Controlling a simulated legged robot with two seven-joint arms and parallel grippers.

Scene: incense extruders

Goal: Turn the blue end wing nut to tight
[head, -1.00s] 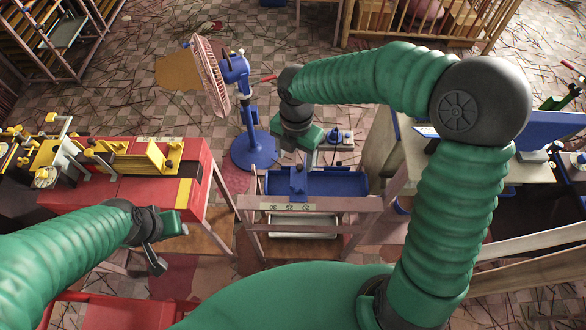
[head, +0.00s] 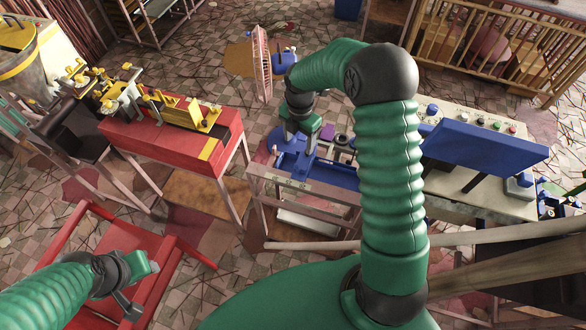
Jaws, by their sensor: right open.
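A low stand with a blue trough (head: 332,172) stands at the centre of the head view, with a pale scale strip on its front edge. Blue parts (head: 290,160) sit at its left end. My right gripper (head: 299,148) points down over that left end, open, its fingertips close to the blue parts. I cannot make out the blue end wing nut; the gripper or its small size may hide it. My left gripper (head: 140,287) is low at the left, away from the stand, its jaws unclear.
A red bench (head: 165,140) with yellow fittings stands left of the stand. A red frame (head: 70,235) is at the lower left. A fan (head: 262,65) stands behind. A table with a blue panel (head: 485,145) is at the right. A wooden beam (head: 500,235) crosses the lower right.

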